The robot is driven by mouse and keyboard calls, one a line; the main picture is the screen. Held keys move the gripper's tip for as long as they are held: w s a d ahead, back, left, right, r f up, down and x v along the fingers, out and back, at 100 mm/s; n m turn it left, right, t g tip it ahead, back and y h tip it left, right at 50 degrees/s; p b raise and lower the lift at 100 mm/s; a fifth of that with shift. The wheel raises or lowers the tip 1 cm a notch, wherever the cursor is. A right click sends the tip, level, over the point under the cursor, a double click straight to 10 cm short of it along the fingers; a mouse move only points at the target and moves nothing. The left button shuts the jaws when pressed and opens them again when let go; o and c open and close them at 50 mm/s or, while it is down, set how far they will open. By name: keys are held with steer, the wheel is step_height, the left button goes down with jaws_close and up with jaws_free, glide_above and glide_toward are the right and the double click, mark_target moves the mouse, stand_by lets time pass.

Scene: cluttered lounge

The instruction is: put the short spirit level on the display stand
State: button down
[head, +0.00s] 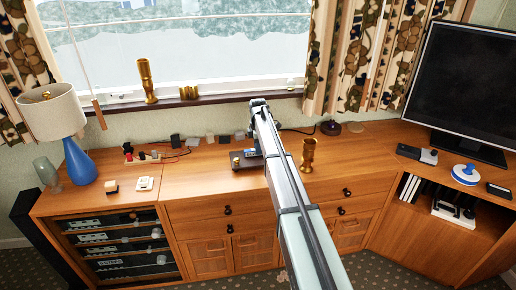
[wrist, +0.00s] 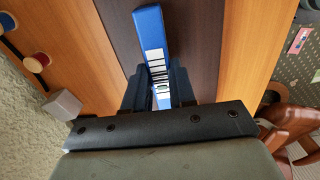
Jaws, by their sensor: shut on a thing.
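In the wrist view, my gripper (wrist: 160,95) is shut on a blue bar with a white, black-striped label, which I take as the short spirit level (wrist: 150,28). Its far end sticks out beyond the fingers. Below it lies a dark brown flat surface (wrist: 200,40) with lighter wood on both sides; this may be the display stand. In the head view, a small dark piece (head: 236,164) shows on the cabinet just left of my arm. My arm hides the fingertips there. I cannot tell whether the level touches the surface below.
Right of my arm, a brass cup (head: 308,154) stands on the wooden cabinet (head: 200,182). Small items and a cable lie behind, near the wall. A blue lamp (head: 78,162) stands at left, a monitor (head: 466,88) at right. The cabinet top between lamp and arm has free room.

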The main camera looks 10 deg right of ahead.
steer(key=shift+f, duration=0.15)
steer(key=c, duration=0.9)
jaws_free()
steer(key=shift+c, duration=0.2)
step_height(320, 180, up, 12)
steer(key=shift+r, duration=0.2)
